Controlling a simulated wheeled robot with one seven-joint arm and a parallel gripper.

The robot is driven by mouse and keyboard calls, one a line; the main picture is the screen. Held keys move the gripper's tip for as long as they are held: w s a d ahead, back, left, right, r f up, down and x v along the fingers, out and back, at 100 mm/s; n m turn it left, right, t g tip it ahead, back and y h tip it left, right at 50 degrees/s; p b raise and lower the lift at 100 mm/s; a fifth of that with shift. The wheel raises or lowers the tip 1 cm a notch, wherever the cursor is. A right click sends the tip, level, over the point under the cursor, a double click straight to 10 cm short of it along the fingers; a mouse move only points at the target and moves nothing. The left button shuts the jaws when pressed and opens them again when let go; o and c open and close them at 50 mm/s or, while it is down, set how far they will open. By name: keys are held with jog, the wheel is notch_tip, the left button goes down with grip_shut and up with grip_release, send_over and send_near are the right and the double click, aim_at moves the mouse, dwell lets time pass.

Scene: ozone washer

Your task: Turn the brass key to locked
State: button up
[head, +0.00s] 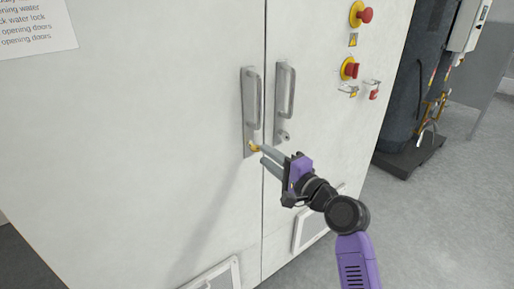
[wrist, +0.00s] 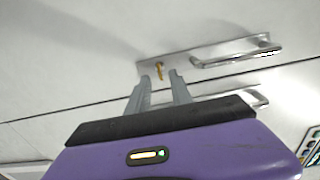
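The small brass key (head: 254,148) sits in the lower end of the left door's metal handle plate (head: 250,131). In the wrist view the brass key (wrist: 160,71) stands out from the plate (wrist: 146,69). My gripper (head: 262,154) is at the key from the lower right in the head view. In the wrist view its two grey fingers (wrist: 160,77) are apart, with the key showing in the gap at their tips. I cannot tell whether either finger touches the key. The key's lock marking is not readable.
The left handle (head: 254,97) rises above the key. The right door has its own handle (head: 285,91) and a keyhole knob (head: 283,136) close to my gripper. Red knobs (head: 365,15) are at the upper right. Open floor (head: 440,200) lies to the right.

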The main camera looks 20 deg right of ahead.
aim_at(256, 148)
jog(key=shift+x, duration=2.75)
grip_shut()
